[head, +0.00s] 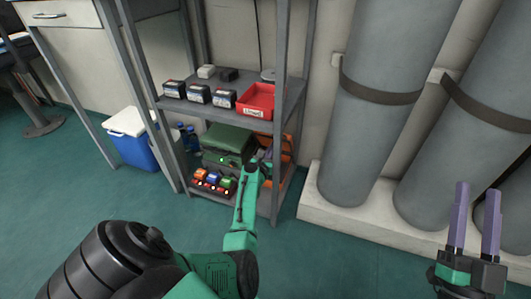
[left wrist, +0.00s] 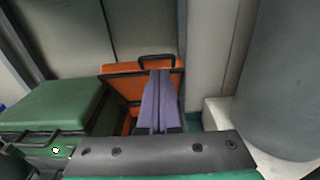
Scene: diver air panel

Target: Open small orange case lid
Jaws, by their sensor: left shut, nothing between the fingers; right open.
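The small orange case stands on the lower shelf, to the right of a green case. Its orange lid (head: 287,143) is raised, and it also shows in the left wrist view (left wrist: 117,82) tilted up with a black handle at the top. My left gripper (head: 266,160) is at the front of the orange case; its purple fingers (left wrist: 161,73) are shut and empty in front of the lid. They hide part of the lid and the case's inside; I cannot tell if they touch it. My right gripper (head: 476,190) is open and empty at the lower right.
A green case (head: 228,138) stands directly left of the orange one. Grey shelf posts (head: 280,95) flank the opening. A red bin (head: 257,100) is on the shelf above. Large grey cylinders (head: 380,100) stand to the right. A blue cooler (head: 133,145) is on the floor.

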